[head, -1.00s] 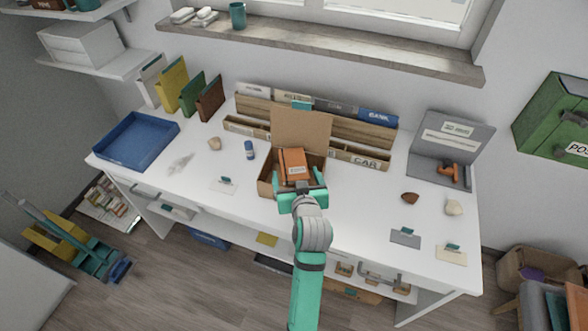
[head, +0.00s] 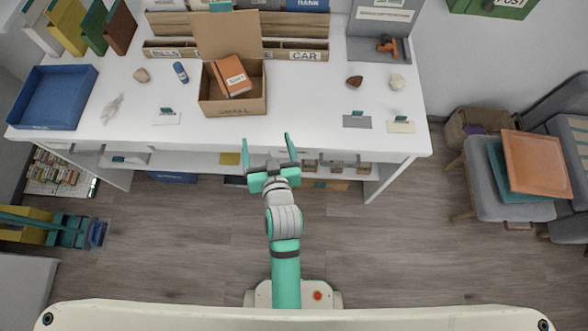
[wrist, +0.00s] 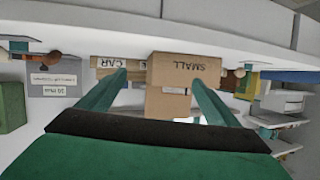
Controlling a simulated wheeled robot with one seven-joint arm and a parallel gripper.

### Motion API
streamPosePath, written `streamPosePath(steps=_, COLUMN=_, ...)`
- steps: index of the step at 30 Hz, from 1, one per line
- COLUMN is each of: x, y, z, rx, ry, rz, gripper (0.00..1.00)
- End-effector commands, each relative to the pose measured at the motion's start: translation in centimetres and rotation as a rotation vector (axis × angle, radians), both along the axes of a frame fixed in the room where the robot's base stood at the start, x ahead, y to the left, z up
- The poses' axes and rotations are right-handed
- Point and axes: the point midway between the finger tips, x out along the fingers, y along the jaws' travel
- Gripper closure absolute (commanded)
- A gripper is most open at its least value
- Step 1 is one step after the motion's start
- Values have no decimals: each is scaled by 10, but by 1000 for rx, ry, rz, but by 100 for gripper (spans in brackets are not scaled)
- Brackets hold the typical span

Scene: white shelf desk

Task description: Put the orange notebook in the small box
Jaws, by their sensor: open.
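The orange notebook (head: 230,75) sits tilted inside the small open cardboard box (head: 234,108), its upper part showing above the front wall. The box stands near the desk's front edge with its flap raised at the back. My gripper (head: 268,146) is open and empty, in front of the desk and apart from the box. In the wrist view the picture is upside down; the box (wrist: 183,72) shows its "SMALL" label beyond my open fingers (wrist: 158,78). The notebook cannot be made out there.
The white desk (head: 300,118) also holds a blue tray (head: 55,98), a blue bottle (head: 181,72), stones and small cards. A wooden organiser (head: 300,50) stands behind the box. A chair (head: 500,178) stands at the right.

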Motion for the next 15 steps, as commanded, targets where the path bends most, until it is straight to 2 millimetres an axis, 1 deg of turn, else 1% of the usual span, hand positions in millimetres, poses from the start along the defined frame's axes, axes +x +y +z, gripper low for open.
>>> streamPosePath(steps=1, x=-18, y=-6, z=-10, rx=2, ry=5, rz=-22, gripper=15)
streamPosePath(steps=6, x=-69, y=-28, z=-25, rx=1, ry=-12, rz=-92, gripper=15)
streamPosePath(steps=11, x=-119, y=-46, z=-29, rx=-11, ry=-32, rz=-145, gripper=15)
streamPosePath(steps=15, x=-163, y=-60, z=-25, rx=-27, ry=-52, rz=-180, gripper=15)
